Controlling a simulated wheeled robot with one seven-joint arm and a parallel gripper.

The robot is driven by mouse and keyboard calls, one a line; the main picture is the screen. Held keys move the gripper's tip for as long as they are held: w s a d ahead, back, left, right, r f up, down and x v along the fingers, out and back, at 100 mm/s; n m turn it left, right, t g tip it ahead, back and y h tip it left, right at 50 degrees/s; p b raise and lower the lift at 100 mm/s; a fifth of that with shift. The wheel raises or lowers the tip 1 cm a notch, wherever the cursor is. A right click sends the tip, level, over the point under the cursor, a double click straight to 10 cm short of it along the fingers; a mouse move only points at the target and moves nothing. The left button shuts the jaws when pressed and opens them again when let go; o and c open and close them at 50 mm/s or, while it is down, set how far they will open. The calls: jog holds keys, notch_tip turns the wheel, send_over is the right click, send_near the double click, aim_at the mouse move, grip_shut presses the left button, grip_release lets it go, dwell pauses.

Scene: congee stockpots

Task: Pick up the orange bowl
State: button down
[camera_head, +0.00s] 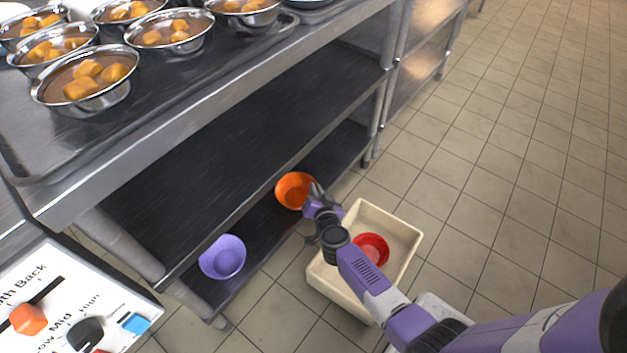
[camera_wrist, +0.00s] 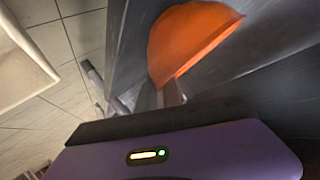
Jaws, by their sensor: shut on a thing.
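The orange bowl (camera_head: 292,191) is at the bottom shelf of the metal rack, near its front edge. In the wrist view the orange bowl (camera_wrist: 190,40) is tilted, with its rim toward the right and its near edge at my fingertips. My gripper (camera_head: 314,192) reaches in from the right, over the beige bin. In the wrist view my gripper (camera_wrist: 168,92) is shut on the edge of the orange bowl. I cannot tell whether the bowl still touches the shelf.
A purple bowl (camera_head: 222,257) sits on the same low shelf to the left. A beige bin (camera_head: 402,228) holding a red bowl (camera_head: 371,249) stands on the tiled floor beneath my arm. Several metal bowls of food stand on the rack's top (camera_head: 150,98). Floor at the right is clear.

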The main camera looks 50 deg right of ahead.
jog(key=s+a+p, duration=0.3)
jog(key=s+a, duration=0.6)
jog(key=s, duration=0.2)
jog(key=shift+s+a, duration=0.15)
jog(key=shift+s, duration=0.2)
